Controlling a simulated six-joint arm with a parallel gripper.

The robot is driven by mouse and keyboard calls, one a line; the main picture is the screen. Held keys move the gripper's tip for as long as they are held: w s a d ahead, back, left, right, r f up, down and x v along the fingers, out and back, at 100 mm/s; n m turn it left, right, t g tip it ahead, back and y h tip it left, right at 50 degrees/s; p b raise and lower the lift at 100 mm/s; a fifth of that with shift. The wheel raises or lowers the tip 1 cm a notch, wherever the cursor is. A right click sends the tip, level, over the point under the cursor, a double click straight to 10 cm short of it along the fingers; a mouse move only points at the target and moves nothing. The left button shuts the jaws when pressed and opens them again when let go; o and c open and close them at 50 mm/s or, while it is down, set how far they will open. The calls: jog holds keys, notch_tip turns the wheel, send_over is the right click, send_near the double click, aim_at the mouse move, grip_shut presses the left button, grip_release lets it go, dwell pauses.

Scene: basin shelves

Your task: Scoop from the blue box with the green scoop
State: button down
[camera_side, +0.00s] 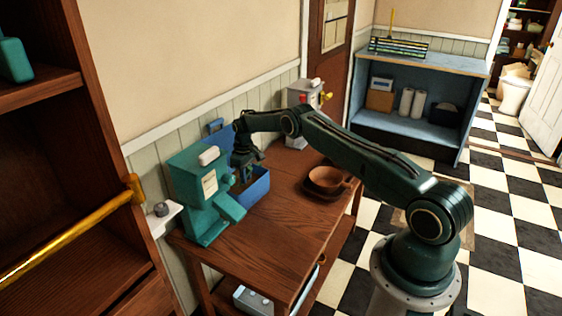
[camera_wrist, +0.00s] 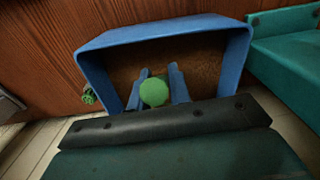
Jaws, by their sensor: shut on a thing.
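The blue box (camera_side: 256,196) stands on the wooden table next to a teal machine. In the wrist view the blue box (camera_wrist: 160,33) is open at the top, with brown, grainy contents (camera_wrist: 205,65) inside. My gripper (camera_side: 247,176) is at the box, pointing down. In the wrist view its two bluish fingers (camera_wrist: 158,84) are closed on the round green end of the green scoop (camera_wrist: 154,93), over the brown contents. The rest of the scoop is hidden below, so I cannot tell how deep it sits. The scoop is not clear in the side view.
The teal machine (camera_side: 190,180) stands close on the left of the box. A brown bowl (camera_side: 326,178) on a dark saucer sits on the table to the right. A white and red container (camera_side: 300,95) stands at the back. The table's front middle is clear.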

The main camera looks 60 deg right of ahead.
jog(key=shift+r, duration=3.95)
jog(key=shift+r, duration=0.25)
jog(key=shift+r, duration=2.9)
